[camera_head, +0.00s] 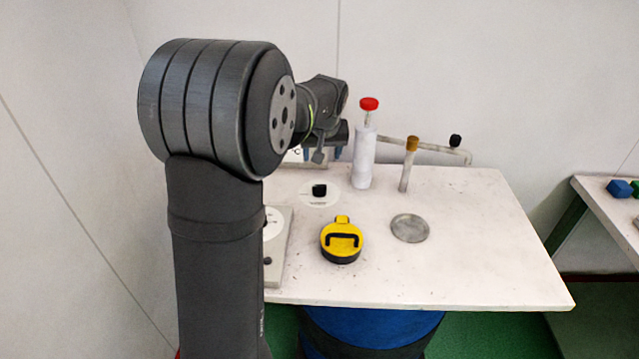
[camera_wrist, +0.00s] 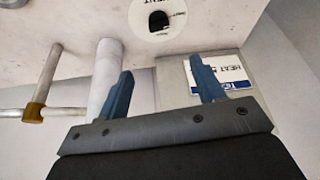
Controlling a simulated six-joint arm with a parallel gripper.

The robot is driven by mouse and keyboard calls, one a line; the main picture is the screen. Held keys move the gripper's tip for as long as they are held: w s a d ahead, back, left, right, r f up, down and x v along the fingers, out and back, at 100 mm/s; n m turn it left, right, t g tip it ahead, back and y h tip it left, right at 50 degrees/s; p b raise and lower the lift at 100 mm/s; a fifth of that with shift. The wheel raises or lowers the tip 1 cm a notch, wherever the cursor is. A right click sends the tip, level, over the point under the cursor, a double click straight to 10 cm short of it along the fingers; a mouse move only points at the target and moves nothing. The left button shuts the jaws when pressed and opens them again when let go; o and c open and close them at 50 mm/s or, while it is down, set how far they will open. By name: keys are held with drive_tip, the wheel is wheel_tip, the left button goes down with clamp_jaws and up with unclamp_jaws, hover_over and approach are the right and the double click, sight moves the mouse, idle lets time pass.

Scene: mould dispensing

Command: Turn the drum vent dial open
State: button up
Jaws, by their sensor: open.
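The vent dial is a black knob (camera_head: 319,190) on a white round plate (camera_head: 310,199) on the pale tabletop. In the wrist view the knob (camera_wrist: 158,20) shows at the top, with the lettering VENT partly readable on its plate. My gripper (camera_head: 325,155) is behind and above the dial, apart from it. In the wrist view my gripper (camera_wrist: 161,72) has its two blue fingers spread, with nothing between them. The blue drum (camera_head: 375,335) stands under the tabletop.
A yellow-and-black lidded pot (camera_head: 341,240) and a grey disc (camera_head: 410,228) lie nearer. A HEAT sign (camera_wrist: 222,70) is near the fingers.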

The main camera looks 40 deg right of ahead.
sight(319, 187)
drive_tip(key=x, duration=1.6)
drive_tip(key=shift+f, duration=0.35)
drive_tip(key=c, duration=1)
